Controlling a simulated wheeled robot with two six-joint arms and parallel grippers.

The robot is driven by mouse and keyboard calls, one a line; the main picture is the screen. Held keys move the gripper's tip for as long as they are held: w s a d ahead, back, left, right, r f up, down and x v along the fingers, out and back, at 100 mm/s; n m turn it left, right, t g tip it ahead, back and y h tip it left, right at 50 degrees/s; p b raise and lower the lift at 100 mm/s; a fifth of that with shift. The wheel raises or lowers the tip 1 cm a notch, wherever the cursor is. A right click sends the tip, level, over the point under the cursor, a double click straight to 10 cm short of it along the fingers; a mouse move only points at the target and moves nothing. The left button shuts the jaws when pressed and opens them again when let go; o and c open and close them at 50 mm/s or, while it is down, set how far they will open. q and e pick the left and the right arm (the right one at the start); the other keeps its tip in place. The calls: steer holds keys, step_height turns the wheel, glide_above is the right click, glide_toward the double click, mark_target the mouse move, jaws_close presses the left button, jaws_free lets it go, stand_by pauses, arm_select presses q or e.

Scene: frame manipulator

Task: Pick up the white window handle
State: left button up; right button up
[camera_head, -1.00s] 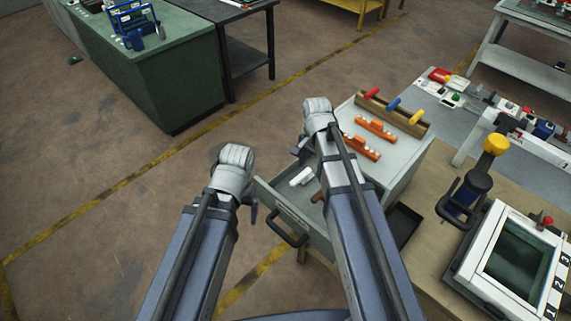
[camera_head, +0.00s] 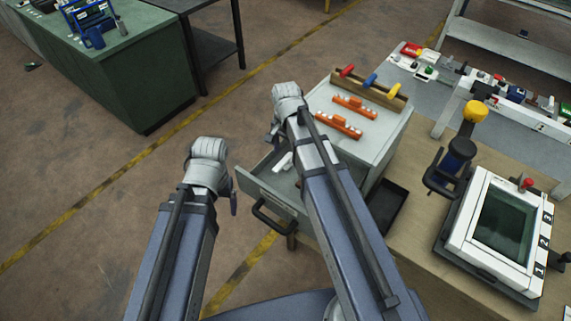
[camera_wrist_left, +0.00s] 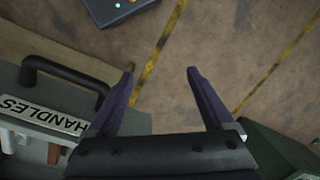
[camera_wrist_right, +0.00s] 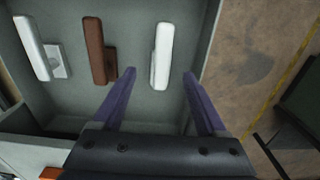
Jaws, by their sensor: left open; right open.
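An open grey drawer (camera_head: 262,186) holds the window handles. In the right wrist view, two white handles (camera_wrist_right: 162,55) (camera_wrist_right: 34,48) lie in it with a brown handle (camera_wrist_right: 95,52) between them. One white handle (camera_head: 284,162) also shows in the head view; my right arm hides part of the drawer. My right gripper (camera_wrist_right: 160,74) is open and empty above the drawer, with the right-hand white handle ahead between its fingertips, not gripped. My left gripper (camera_wrist_left: 160,70) is open and empty over the floor, beside the drawer's front.
The drawer's black pull (camera_head: 272,222) and HANDLES label (camera_wrist_left: 42,115) face my left gripper. A workbench with a white-framed box (camera_head: 505,225) stands right.

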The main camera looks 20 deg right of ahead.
mark_target(286, 159)
step_height(286, 159, down, 5)
steer(key=b, duration=0.5)
steer(key=shift+w+f, duration=0.1)
jaws_close()
stand_by(0.3)
